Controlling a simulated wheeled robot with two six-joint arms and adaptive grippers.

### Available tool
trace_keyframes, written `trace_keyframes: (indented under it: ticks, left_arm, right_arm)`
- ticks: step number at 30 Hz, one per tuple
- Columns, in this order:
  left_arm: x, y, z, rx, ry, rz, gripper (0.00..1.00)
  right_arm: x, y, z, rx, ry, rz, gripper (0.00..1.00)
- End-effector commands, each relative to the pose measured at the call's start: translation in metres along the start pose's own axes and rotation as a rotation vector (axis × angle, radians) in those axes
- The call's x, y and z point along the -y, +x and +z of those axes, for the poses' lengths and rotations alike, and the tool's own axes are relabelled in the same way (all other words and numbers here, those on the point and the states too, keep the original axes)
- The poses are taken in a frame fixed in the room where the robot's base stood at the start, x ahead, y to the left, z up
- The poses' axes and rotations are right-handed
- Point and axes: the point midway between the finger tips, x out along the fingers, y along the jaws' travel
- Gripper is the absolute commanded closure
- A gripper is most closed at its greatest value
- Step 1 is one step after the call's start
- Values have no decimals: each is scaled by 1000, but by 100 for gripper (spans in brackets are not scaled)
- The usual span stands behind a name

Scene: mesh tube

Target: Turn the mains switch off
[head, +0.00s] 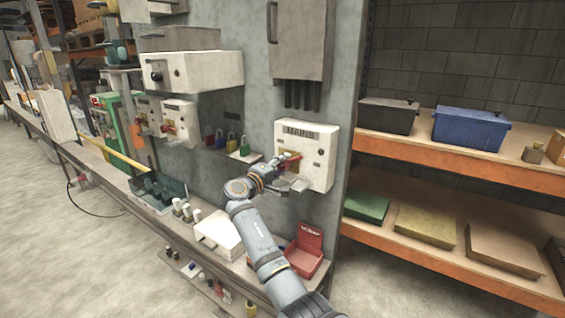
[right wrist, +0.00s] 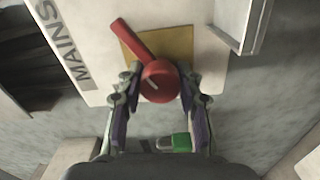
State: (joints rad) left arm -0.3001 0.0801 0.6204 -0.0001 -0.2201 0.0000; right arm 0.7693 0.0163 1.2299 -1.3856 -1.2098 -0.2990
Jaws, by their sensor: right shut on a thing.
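The mains box (head: 318,170) is a pale panel marked MAINS on the grey wall. Its mains switch (head: 296,157) is a red rotary handle, partly hidden by my gripper in the head view. In the right wrist view the switch (right wrist: 158,83) has a round red hub over a yellow plate (right wrist: 178,44), and its lever points to the upper left. My right gripper (head: 284,170) is at the switch, and its two fingers (right wrist: 160,88) are shut on either side of the red hub. My left gripper is not in view.
A red open box (head: 306,254) and a white case (head: 218,234) stand on the ledge below. Orange-edged shelves (head: 455,165) stand at right.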

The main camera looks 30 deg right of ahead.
Motion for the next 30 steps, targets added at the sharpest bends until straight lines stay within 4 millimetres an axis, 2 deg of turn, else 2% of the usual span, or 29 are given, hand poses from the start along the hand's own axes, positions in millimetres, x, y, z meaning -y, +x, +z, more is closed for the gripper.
trace_keyframes:
  ticks: [21, 30]
  left_arm:
    - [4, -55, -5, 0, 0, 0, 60]
    - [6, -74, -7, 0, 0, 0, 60]
  right_arm:
    - [-2, 0, 0, -1, -679, -4, 96]
    - [-1, 0, 0, -2, -906, -3, 96]
